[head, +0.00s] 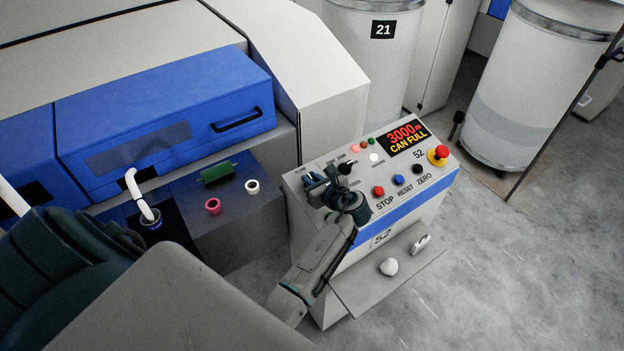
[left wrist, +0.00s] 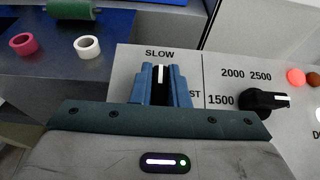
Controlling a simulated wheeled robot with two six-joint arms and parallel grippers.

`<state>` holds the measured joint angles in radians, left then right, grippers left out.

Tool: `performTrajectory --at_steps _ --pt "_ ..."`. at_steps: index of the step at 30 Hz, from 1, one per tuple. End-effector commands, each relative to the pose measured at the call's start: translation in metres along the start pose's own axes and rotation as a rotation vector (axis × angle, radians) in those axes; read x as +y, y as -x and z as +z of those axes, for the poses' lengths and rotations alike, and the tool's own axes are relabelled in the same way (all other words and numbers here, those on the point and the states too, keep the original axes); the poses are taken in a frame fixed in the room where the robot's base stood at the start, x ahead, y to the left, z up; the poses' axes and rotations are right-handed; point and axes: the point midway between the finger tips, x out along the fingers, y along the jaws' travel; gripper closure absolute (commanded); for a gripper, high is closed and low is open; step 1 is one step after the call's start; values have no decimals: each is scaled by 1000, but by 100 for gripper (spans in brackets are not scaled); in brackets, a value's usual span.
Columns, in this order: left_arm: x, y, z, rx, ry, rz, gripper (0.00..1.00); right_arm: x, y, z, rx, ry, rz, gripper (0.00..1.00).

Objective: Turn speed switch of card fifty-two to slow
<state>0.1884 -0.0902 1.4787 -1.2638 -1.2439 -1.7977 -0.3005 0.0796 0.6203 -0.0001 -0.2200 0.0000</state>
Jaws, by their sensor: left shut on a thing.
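The card fifty-two control panel (head: 402,165) is a light box with a blue stripe and the number 52. In the left wrist view, the speed switch (left wrist: 160,76) is a black knob with a white pointer line pointing up towards the SLOW label (left wrist: 159,53). A second label, mostly covered, shows only "ST" to the right of the knob. My left gripper (left wrist: 161,84) is shut on the switch, with one blue finger on each side of it. In the head view my left gripper (head: 318,186) is at the panel's left end and hides the switch. My right gripper is not in view.
A black dial (left wrist: 264,99) marked 1500, 2000 and 2500 sits close right of my gripper. A red mushroom button (head: 441,152) and a display (head: 404,138) reading "3000m CAN FULL" are further right. A shelf (head: 350,290) juts out below the panel.

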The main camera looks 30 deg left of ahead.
Motion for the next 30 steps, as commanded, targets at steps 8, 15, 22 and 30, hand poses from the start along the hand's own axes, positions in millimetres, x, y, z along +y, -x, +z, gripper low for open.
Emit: performTrajectory --at_steps 8,15,22,30 --pt "3 1 -12 20 2 20 100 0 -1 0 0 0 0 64" --pt "3 1 -12 20 1 20 80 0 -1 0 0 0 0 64" --pt "2 1 -10 16 1 18 64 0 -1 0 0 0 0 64" --pt "1 0 -5 9 4 16 64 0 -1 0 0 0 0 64"
